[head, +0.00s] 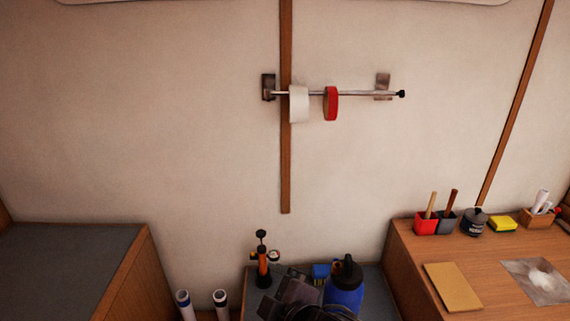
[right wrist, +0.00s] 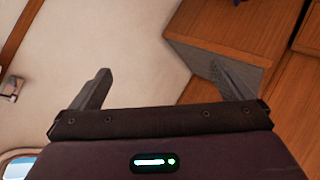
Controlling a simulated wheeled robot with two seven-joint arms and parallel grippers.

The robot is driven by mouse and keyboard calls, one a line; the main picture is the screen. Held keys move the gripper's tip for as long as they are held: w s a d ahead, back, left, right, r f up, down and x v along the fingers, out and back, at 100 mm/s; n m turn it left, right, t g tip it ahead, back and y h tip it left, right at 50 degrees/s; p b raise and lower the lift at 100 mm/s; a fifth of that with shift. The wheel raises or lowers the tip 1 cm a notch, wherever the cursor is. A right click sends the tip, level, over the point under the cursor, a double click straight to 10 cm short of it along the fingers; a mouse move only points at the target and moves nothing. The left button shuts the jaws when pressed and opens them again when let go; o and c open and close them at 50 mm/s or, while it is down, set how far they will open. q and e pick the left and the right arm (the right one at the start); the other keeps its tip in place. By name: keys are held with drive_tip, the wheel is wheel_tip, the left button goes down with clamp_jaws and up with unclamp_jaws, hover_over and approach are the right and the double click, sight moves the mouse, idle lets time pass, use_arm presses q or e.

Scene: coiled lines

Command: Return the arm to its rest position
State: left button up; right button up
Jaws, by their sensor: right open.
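My right gripper (right wrist: 160,78) is open in the right wrist view. Its two grey fingers stand wide apart with nothing between them. Past the fingers are the pale wall and wood-panelled furniture. In the head view a dark jointed shape (head: 295,296) is low in the middle, in front of the blue bottle; I cannot tell for sure whether it is part of my arm. My left gripper is not in view.
A wall rail (head: 350,93) carries a white roll (head: 299,104) and a red ring (head: 331,104). A blue bottle (head: 344,295) stands on the low middle surface. The right wooden counter (head: 420,252) holds cups, a yellow sponge (head: 502,223) and a tan board (head: 452,286).

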drive_tip(key=s+d+f+m+g+h, duration=0.2)
drive_tip(key=s+d+f+m, duration=0.25)
drive_tip(key=d, duration=0.35)
drive_tip(key=s+d+f+m+g+h, duration=0.25)
drive_tip(key=s+d+f+m, duration=0.2)
drive_tip(key=d, duration=0.25)
drive_tip(key=s+d+f+m+g+h, duration=0.25)
drive_tip(key=s+d+f+m, duration=0.2)
drive_tip(key=d, duration=0.35)
drive_tip(key=s+f+b+x, duration=0.1)
drive_tip(key=s+x, duration=0.2)
drive_tip(key=x, duration=1.2)
drive_tip(key=s+d+f+b+x, duration=0.1)
drive_tip(key=s+x, duration=0.3)
drive_tip(key=x, duration=1)
drive_tip(key=s+d+f+g, duration=0.1)
drive_tip(key=s+d+f, duration=0.2)
drive_tip(key=s+f, duration=1.7)
drive_tip(key=shift+f+g+b, duration=0.3)
drive_tip(key=shift+f+b, duration=0.15)
drive_tip(key=shift+f, duration=0.1)
drive_tip(key=shift+s+n, duration=0.1)
drive_tip(key=shift+n, duration=0.15)
